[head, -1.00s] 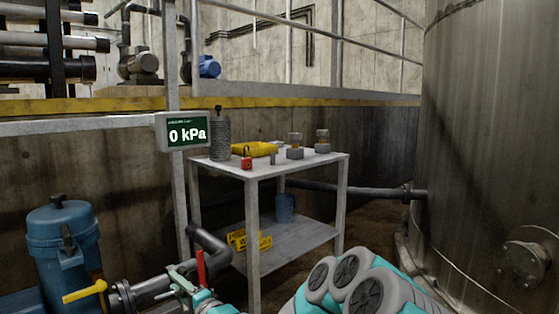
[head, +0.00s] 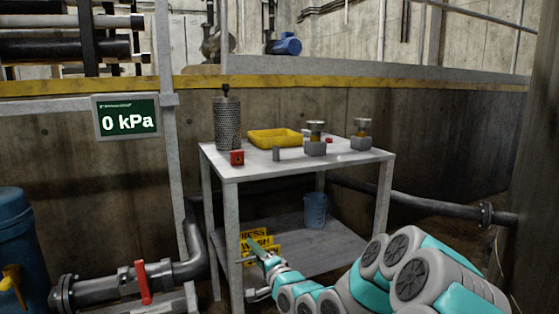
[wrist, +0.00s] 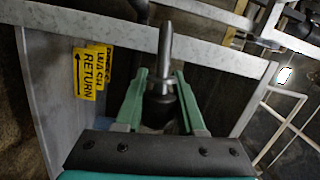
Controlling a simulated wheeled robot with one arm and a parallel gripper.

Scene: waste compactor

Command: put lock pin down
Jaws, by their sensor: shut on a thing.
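The lock pin (wrist: 166,45) is a grey metal rod with a thicker dark lower part, seen in the wrist view. My gripper (wrist: 160,82) has its two green fingers on either side of the dark part and is shut on it. In the head view my gripper (head: 262,252) is in front of the metal table (head: 222,171), lower than its top and near the lower shelf. The pin is not clearly visible in the head view. It is held in the air, apart from the tabletop.
On the tabletop stand a mesh cylinder (head: 227,124), a red block (head: 237,158), a small grey cylinder (head: 276,154), a yellow tray (head: 262,141) and two grey blocks (head: 315,149). The front middle is clear. Below are yellow signs (head: 256,241) and a blue bucket (head: 315,211). A red-handled valve (head: 143,282) is left.

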